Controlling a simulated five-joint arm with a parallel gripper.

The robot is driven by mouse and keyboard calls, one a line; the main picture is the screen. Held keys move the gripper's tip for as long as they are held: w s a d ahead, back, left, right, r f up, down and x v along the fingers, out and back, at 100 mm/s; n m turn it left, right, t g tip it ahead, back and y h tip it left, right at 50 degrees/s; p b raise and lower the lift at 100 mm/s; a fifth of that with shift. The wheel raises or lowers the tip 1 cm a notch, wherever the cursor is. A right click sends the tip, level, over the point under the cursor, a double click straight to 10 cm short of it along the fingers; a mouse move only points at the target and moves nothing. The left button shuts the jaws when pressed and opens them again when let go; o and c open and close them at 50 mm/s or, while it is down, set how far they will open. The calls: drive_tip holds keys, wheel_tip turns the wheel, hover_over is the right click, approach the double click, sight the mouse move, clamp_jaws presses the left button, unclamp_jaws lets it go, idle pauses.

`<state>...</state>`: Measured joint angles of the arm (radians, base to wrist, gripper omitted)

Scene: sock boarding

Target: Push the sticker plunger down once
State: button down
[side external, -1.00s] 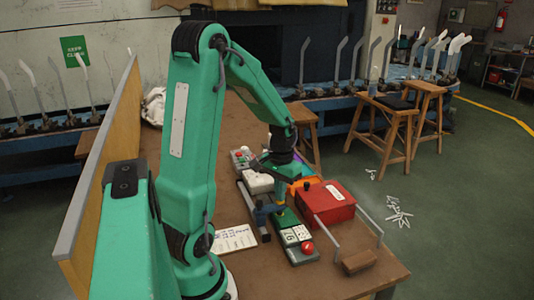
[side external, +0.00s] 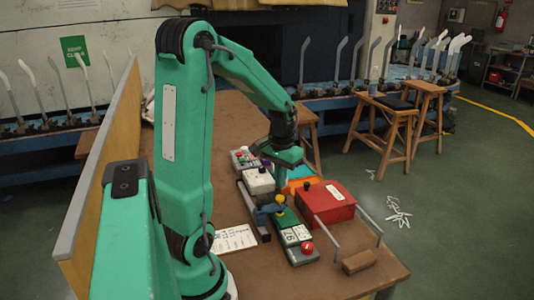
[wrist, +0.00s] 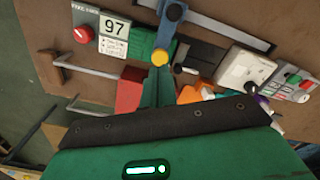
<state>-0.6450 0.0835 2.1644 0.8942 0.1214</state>
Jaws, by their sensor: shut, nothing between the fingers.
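The sticker plunger has a round yellow cap (side external: 280,199) beside a blue arm (side external: 263,213), over a green base. In the wrist view the yellow cap (wrist: 159,57) shows whole, just past my fingertips. My gripper (side external: 279,186) is shut and empty, pointing down just above and slightly behind the cap; it appears apart from it. In the wrist view the shut fingers (wrist: 157,78) hide part of the green base behind them. A counter card reading 97 (wrist: 113,26) lies beside a red knob (wrist: 83,34).
A red box (side external: 326,203) stands close on the right, with an orange piece (side external: 299,184) behind it. A white box (side external: 258,180) and a grey control box (side external: 244,159) stand behind left. A written sheet (side external: 234,239) lies left. The bench front is mostly clear.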

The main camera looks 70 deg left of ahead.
sight(282, 199)
drive_tip(key=shift+r, duration=1.3)
drive_tip(key=shift+w+d+r, duration=0.1)
drive_tip(key=shift+d+r, duration=0.15)
drive_tip(key=shift+d, duration=0.15)
drive_tip(key=s+d+r+m+t, duration=0.2)
drive_tip(key=d+r+m, duration=0.1)
drive_tip(key=d, duration=0.7)
drive_tip(key=s+d+r+m+t, duration=0.3)
drive_tip(key=d+r, duration=0.2)
drive_tip(key=d, duration=0.4)
drive_tip(key=shift+d+r+t, duration=0.15)
drive_tip(key=shift+d+t, duration=0.15)
drive_tip(key=shift+d, duration=0.05)
